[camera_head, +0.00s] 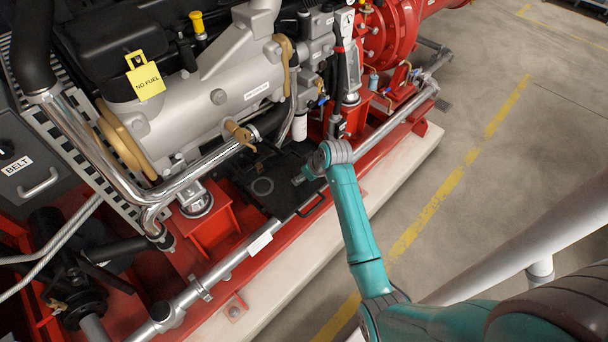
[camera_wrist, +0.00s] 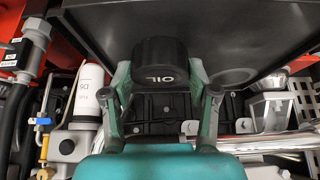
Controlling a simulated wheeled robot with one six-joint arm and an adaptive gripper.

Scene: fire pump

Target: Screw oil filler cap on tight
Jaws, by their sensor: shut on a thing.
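The oil filler cap (camera_wrist: 160,62) is a round, black, ridged cap marked OIL, seen in the upper middle of the wrist view. My gripper (camera_wrist: 160,82) is shut on it, with one green finger against each side. The cap's lower part and whatever lies beneath it are hidden, so I cannot tell whether it is seated on a filler neck. In the head view my gripper (camera_head: 308,173) is beside the engine's lower side, above the black tray. The cap cannot be made out there.
The grey engine (camera_head: 220,90) carries a yellow NO FUEL tag (camera_head: 145,80). A chrome pipe (camera_head: 190,175) and a brass-coloured valve (camera_head: 238,133) are close to my gripper's left. A black tray (camera_head: 262,187) lies below, within the red frame (camera_head: 265,245).

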